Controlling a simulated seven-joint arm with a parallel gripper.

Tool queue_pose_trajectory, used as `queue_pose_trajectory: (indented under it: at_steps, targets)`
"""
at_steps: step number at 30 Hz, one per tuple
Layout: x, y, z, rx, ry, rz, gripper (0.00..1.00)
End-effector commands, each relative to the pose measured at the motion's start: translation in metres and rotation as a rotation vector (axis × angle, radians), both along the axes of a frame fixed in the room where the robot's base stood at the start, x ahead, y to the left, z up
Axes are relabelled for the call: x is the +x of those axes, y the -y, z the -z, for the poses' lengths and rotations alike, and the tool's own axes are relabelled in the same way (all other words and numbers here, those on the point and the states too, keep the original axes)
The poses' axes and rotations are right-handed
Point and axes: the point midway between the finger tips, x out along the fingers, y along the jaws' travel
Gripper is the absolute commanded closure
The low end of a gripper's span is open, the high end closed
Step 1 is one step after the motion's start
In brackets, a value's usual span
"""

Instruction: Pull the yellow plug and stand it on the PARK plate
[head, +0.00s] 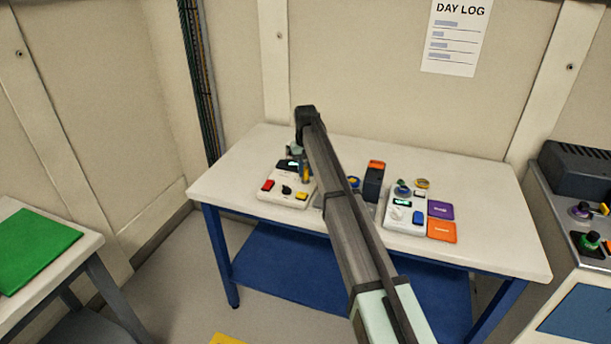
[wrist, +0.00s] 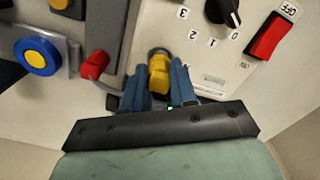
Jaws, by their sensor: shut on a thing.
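The yellow plug (wrist: 158,80) is between the two blue fingers of my gripper (wrist: 158,72) in the wrist view, and the gripper is shut on it. A dark round socket ring (wrist: 158,51) shows at the plug's far end; I cannot tell whether the plug is still seated in it. In the head view my gripper (head: 304,171) is low over the left white panel (head: 280,200), largely hidden by my arm. A purple plate (head: 440,210) and an orange plate (head: 441,230) lie at the right of the table; their labels are too small to read, so I cannot tell which is PARK.
In the wrist view, a red part (wrist: 95,65) stands close left of the fingers. A black knob (wrist: 222,12) and red switch (wrist: 266,36) are at upper right. A black-and-orange box (head: 374,180) and a second white panel (head: 403,212) stand mid-table. The table's right end is clear.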

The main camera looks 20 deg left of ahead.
Motion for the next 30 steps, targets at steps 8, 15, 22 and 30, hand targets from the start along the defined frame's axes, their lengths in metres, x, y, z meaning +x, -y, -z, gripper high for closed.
queue_pose_trajectory:
  at_steps: [8,15,22,30]
  targets:
    - [0.000,0.000,-0.005,0.000,0.001,0.000,1.00]
    - [0.000,0.000,-0.009,0.000,0.001,0.000,1.00]
    - [0.000,0.000,-0.013,0.000,0.000,0.000,1.00]
    - [0.000,0.000,-0.017,0.000,0.000,0.000,1.00]
